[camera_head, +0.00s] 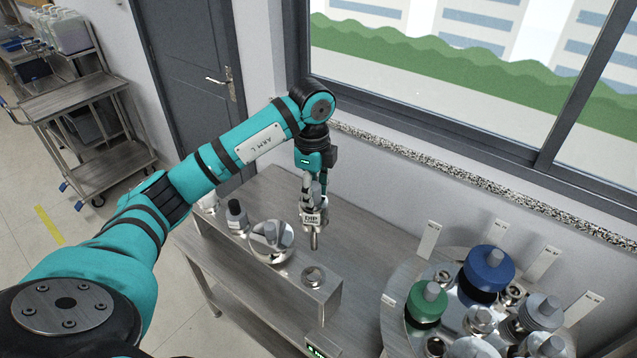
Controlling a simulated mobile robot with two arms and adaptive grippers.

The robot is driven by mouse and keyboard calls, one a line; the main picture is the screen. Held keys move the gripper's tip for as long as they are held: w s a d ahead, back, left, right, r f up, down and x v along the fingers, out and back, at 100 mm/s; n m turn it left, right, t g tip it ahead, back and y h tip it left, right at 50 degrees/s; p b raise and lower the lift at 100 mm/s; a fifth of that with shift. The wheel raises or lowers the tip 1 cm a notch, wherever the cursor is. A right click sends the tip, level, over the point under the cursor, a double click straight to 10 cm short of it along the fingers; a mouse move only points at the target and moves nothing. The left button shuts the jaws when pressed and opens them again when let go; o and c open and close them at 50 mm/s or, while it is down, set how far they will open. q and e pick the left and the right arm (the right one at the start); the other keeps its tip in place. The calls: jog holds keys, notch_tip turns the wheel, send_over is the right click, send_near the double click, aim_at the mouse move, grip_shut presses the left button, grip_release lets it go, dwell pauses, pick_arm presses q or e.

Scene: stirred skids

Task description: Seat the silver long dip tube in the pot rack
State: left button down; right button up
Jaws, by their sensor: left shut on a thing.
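My left gripper (314,190) points down from the arm above the bench and is shut on the silver dip tube (314,240). The tube hangs roughly upright, with a white label reading "DIP" near its top and its lower end free. A long raised steel rack (325,291), which looks like the pot rack, stands below and in front of the tube. A silver round collar (313,276) sits at the rack's right end, just below the tube tip in the picture. Height between tip and collar is hard to tell. My right gripper is not in view.
The rack also bears a shiny round part (271,240) and a dark-topped bottle (236,214). A round carousel (398,281) at right holds a green-capped part (427,304), a blue-capped part (488,271) and several silver parts. Window and wall bound the bench behind.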

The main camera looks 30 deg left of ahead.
aim_at(313, 250)
pick_arm(q)
jog(key=shift+s+a, duration=0.15)
jog(key=shift+a, duration=0.05)
jog(key=shift+w+f, duration=0.25)
jog(key=shift+f, duration=0.35)
jog(key=shift+s+f+b, duration=0.15)
jog(key=shift+f+b, duration=0.35)
jog(key=shift+f, duration=0.1)
jog(key=shift+f+b, duration=0.45)
jog(key=shift+f, duration=0.2)
jog(key=shift+f+b, duration=5.8)
jog(key=shift+f, duration=3.15)
jog(key=shift+f+b, duration=0.95)
jog(key=shift+f, duration=0.55)
jog(key=c, duration=0.8)
grip_release()
jog(key=shift+c, duration=0.2)
